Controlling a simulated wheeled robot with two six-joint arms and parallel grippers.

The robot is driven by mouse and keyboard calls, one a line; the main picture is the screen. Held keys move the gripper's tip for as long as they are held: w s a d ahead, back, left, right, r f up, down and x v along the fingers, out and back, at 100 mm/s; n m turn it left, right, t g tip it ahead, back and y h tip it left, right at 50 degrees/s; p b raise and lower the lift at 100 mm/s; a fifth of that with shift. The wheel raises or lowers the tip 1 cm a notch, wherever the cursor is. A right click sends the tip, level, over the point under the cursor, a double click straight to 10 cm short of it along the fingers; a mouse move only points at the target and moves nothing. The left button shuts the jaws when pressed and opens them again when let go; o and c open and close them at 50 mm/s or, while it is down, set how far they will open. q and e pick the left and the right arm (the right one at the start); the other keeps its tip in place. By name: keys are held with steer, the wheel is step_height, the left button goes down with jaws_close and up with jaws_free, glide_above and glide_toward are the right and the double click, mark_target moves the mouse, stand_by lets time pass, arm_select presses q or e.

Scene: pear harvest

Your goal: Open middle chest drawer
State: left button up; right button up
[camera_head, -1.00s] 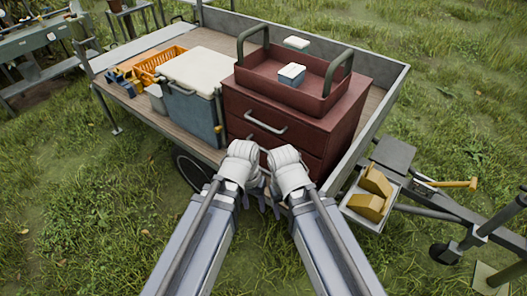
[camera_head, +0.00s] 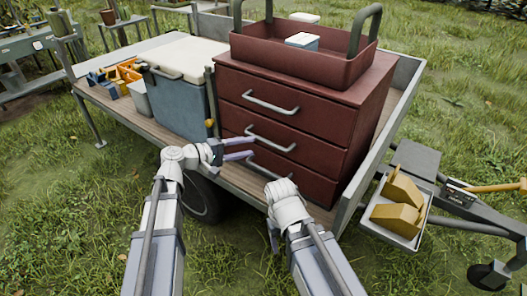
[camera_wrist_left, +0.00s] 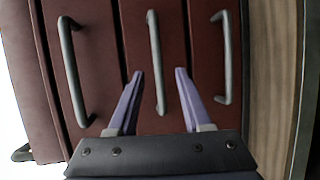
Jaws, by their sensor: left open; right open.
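The dark red chest (camera_head: 350,120) has three stacked drawers with grey bar handles. The middle drawer (camera_head: 312,142) looks closed, and its handle (camera_head: 268,141) is also seen in the left wrist view (camera_wrist_left: 156,60). My left gripper (camera_head: 252,147) is open and points at the drawer fronts, just left of the middle handle. In the left wrist view its two fingertips (camera_wrist_left: 159,72) lie on either side of the middle handle; contact cannot be told. My right gripper (camera_head: 273,240) hangs low in front of the chest, mostly hidden by its wrist.
The top handle (camera_head: 270,103) and the partly hidden bottom handle (camera_wrist_left: 223,57) flank the middle one. A red tray (camera_head: 310,62) sits on the chest. A blue cooler (camera_head: 175,100) stands left of it on the trailer bed (camera_head: 150,125). A bin with yellow items (camera_head: 395,215) is at right.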

mark_target(263, 142)
arm_select(q)
steer(key=shift+w+b+x, duration=0.2)
steer(key=shift+b+x, duration=0.15)
steer(key=shift+x, duration=1.55)
steer(key=shift+w+b+x, duration=0.2)
steer(key=shift+b+x, duration=0.15)
steer(key=shift+x, duration=1.55)
steer(key=shift+a+r, duration=0.1)
steer(key=shift+a, duration=0.1)
jaws_close()
